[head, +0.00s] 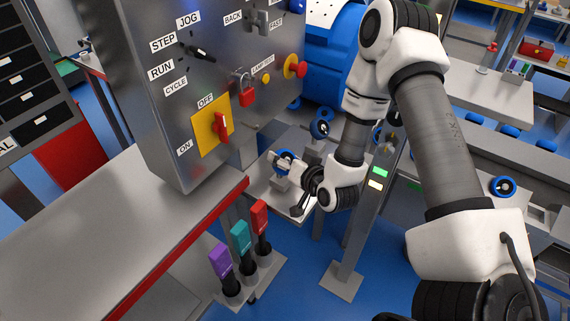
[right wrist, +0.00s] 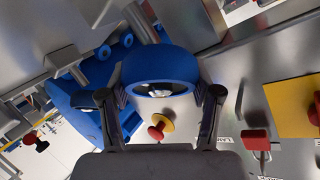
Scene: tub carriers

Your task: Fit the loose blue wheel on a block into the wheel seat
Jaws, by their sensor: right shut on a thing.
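A blue wheel (right wrist: 160,62) with a pale hub sits between the two fingers of my right gripper (right wrist: 158,100) in the right wrist view. The gripper is shut on it. In the head view my right gripper (head: 287,180) is low beside the control cabinet, with a blue wheel (head: 285,157) at its fingers. A grey block (head: 280,183) shows just below that wheel; whether they touch I cannot tell. Another blue wheel (head: 320,128) stands on a grey support behind. I cannot make out the wheel seat clearly. My left gripper is not in view.
The grey control cabinet (head: 165,120) with knobs and a padlock stands left of my gripper. A red-edged bench (head: 110,225) lies in front. Purple, teal and red levers (head: 240,238) rise below the gripper. A post (head: 362,215) with lights stands to the right.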

